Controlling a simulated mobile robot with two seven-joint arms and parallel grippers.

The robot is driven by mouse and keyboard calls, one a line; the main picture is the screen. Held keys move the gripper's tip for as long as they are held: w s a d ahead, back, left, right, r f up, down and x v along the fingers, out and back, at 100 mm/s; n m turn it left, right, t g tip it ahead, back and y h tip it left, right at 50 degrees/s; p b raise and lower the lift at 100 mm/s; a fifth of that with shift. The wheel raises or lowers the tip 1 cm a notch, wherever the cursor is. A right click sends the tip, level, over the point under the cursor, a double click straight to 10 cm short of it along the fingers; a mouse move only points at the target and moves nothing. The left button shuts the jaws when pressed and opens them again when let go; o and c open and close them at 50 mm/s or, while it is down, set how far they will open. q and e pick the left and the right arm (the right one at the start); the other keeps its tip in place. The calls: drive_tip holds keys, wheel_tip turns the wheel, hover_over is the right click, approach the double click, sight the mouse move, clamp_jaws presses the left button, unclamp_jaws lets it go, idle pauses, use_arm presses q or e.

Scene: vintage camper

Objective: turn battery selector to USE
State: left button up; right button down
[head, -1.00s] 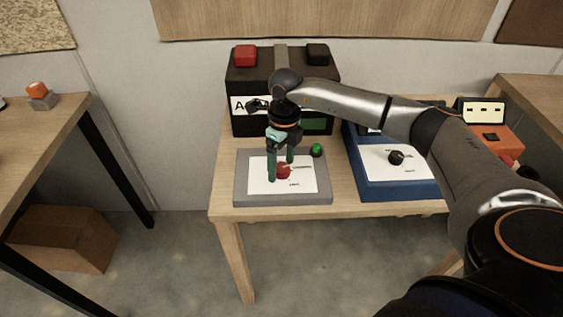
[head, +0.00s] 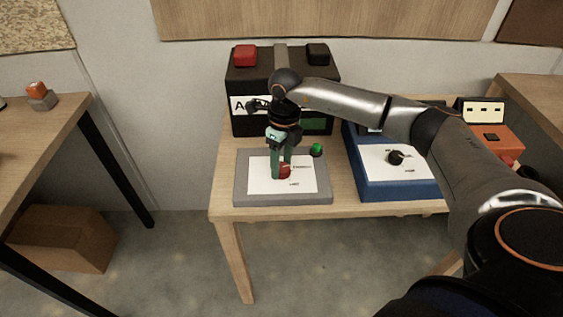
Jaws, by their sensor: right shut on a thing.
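The battery selector is a grey box (head: 240,190) with a white label plate (head: 262,186) on the wooden table. A red knob (head: 285,172) sits in the middle of the plate. My right gripper (head: 280,173) points down from above, its green fingers closed on the red knob and partly hiding it. The small print on the plate is too small to read. A green light (head: 317,150) sits at the box's back right corner. My left gripper is not in view.
A black battery (head: 245,124) with red and black terminals stands behind the selector. A blue box (head: 385,187) with a black knob (head: 395,158) is to the right, close to my right arm. An orange device (head: 495,137) stands further right.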

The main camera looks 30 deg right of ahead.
drive_tip(key=shift+m, duration=0.3)
drive_tip(key=shift+r+m+p, duration=0.1)
drive_tip(key=shift+m+p, duration=0.3)
drive_tip(key=shift+m, duration=0.5)
drive_tip(key=m+p, duration=0.1)
drive_tip(key=m, duration=0.3)
drive_tip(key=shift+s, duration=0.1)
drive_tip(key=m+p, duration=0.1)
drive_tip(key=m, duration=0.3)
drive_tip(key=shift+t+p, duration=0.3)
drive_tip(key=shift+d+m+p, duration=0.1)
drive_tip(key=shift+m+p, duration=0.45)
drive_tip(key=shift+m, duration=1.15)
drive_tip(key=shift+c, duration=1.4)
unclamp_jaws()
